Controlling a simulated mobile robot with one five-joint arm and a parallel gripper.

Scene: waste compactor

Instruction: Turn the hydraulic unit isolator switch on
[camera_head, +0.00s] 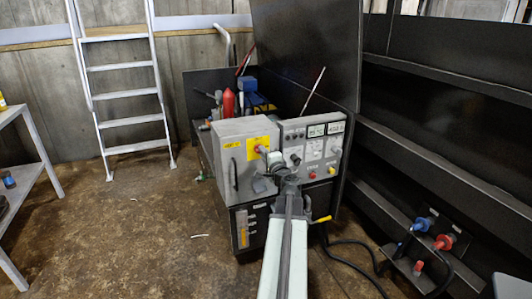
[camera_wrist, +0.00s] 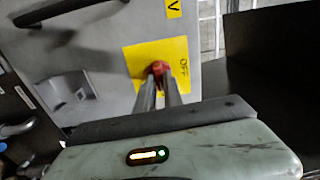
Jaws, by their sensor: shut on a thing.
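The isolator switch is a red knob (camera_wrist: 158,69) on a yellow plate (camera_wrist: 175,62) on the grey cabinet door. The word OFF is printed on the plate to the right of the knob in the wrist view. My gripper (camera_wrist: 160,82) reaches the knob, its two fingers closed on it. In the head view the yellow plate (camera_head: 262,147) is on the cabinet's front, with my gripper (camera_head: 263,152) at it. The fingers partly cover the knob, so its exact angle is hard to tell.
The grey cabinet (camera_head: 228,178) has a dark door handle (camera_head: 234,172) on its left. A control panel (camera_head: 315,150) with meters and buttons stands to the right. A ladder (camera_head: 125,95) leans at the back left. Cables lie on the floor at right, near blue and red plugs (camera_head: 443,242).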

